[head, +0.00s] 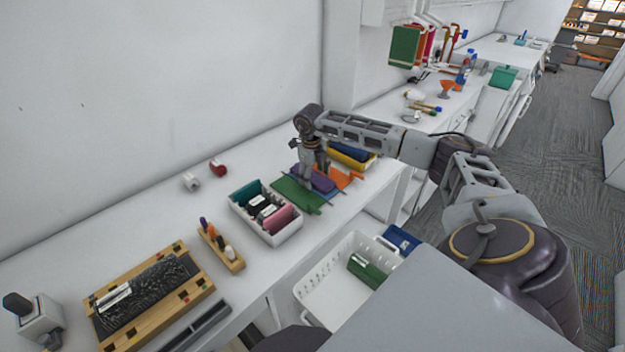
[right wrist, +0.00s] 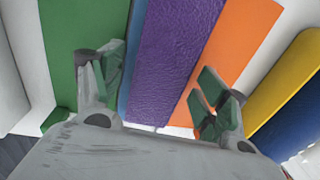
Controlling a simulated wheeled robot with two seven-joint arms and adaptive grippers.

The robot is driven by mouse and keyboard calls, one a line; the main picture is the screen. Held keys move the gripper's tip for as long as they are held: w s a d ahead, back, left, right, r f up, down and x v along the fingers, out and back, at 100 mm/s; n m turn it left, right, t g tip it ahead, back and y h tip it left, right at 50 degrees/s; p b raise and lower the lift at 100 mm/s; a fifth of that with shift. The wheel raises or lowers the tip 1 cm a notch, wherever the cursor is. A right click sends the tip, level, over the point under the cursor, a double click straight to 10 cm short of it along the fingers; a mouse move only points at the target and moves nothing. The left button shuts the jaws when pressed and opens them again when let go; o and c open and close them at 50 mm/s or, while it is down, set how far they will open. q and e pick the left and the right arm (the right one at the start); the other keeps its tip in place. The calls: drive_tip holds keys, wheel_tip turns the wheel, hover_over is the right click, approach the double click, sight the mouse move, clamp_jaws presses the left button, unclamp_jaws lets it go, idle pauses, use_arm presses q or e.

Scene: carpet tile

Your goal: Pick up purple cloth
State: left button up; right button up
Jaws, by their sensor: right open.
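The purple cloth (right wrist: 170,60) lies flat in the right wrist view, between a blue strip (right wrist: 130,55) and an orange cloth (right wrist: 238,45). A green cloth (right wrist: 75,45) lies left of the blue. In the head view the purple cloth (head: 318,180) shows partly behind my right gripper (head: 314,178), which points down over the cloths. The right gripper (right wrist: 160,90) is open, its fingers on either side of the purple cloth, one over the green and one over the orange. Whether the fingertips touch the cloths is unclear. My left gripper is not in view.
A white tray (head: 295,233) with folded cloths stands left of the spread cloths. Yellow and blue folded pieces (head: 350,158) lie behind them. A white basket (head: 318,300) with a green item sits in front, below the counter. Red and white rolls (head: 218,168) stand near the wall.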

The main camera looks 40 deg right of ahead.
drive_tip(key=c, duration=1.1)
drive_tip(key=shift+o, duration=0.2)
wheel_tip(320, 180, up, 10)
drive_tip(key=shift+b, duration=0.4)
